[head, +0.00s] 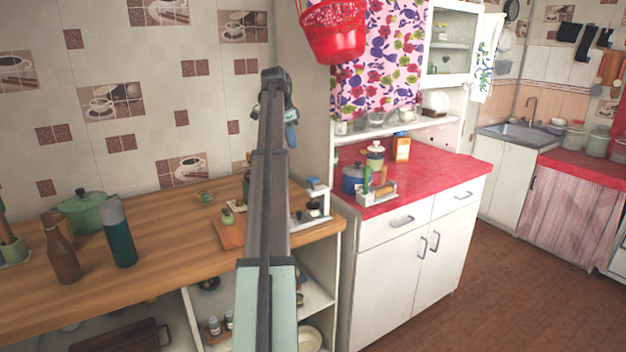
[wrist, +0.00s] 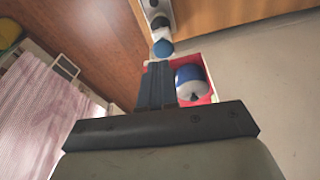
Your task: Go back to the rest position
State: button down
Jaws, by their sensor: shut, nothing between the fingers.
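My arm rises through the middle of the head view, in front of the wooden counter. My gripper (wrist: 157,68) shows in the wrist view as two dark fingers pressed together, with nothing between them. In the head view the arm's end is high, in front of the pale side panel, and the fingers are too small to make out. In the wrist view a blue-and-white rounded object (wrist: 190,82) lies just right of the fingers, over a small red patch; I cannot tell whether they touch.
The wooden counter (head: 165,255) holds a green pot (head: 82,212), a brown bottle (head: 61,252) and a green bottle (head: 118,235). The red counter (head: 440,165) holds a blue pot (head: 352,180) and an orange box (head: 402,148). A red basket (head: 334,35) hangs near the arm's end.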

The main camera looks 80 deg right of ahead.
dwell(0.6)
